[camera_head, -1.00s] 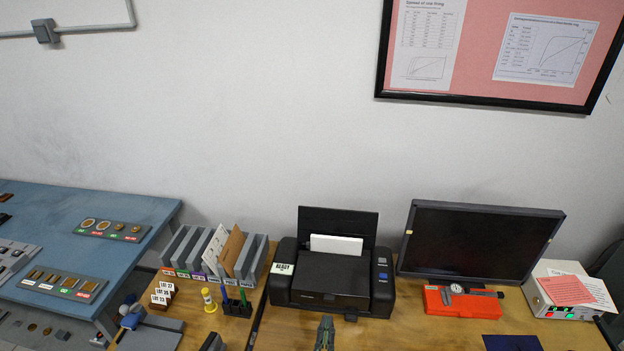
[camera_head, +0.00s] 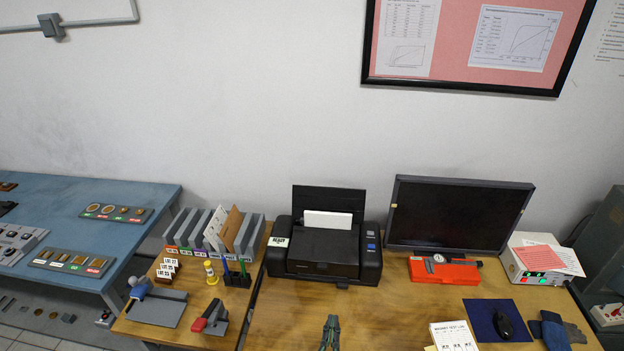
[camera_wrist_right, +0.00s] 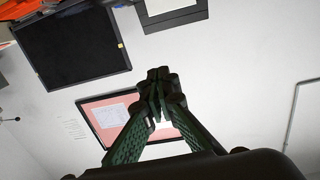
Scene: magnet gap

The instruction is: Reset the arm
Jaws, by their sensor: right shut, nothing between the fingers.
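My right gripper (camera_head: 330,333) shows at the bottom middle of the head view, over the wooden desk (camera_head: 385,310), in front of the printer. Its green fingers are together and hold nothing. In the right wrist view the fingers (camera_wrist_right: 158,80) meet at their tips, with the wall and the framed chart behind them. My left gripper is not in the head view.
A black printer (camera_head: 323,240), a monitor (camera_head: 457,216) and a red caliper case (camera_head: 445,270) stand along the back. A card (camera_head: 453,336), a mouse (camera_head: 503,324) and gloves (camera_head: 556,331) lie at right. A file rack (camera_head: 190,254) stands at left. Desk between is clear.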

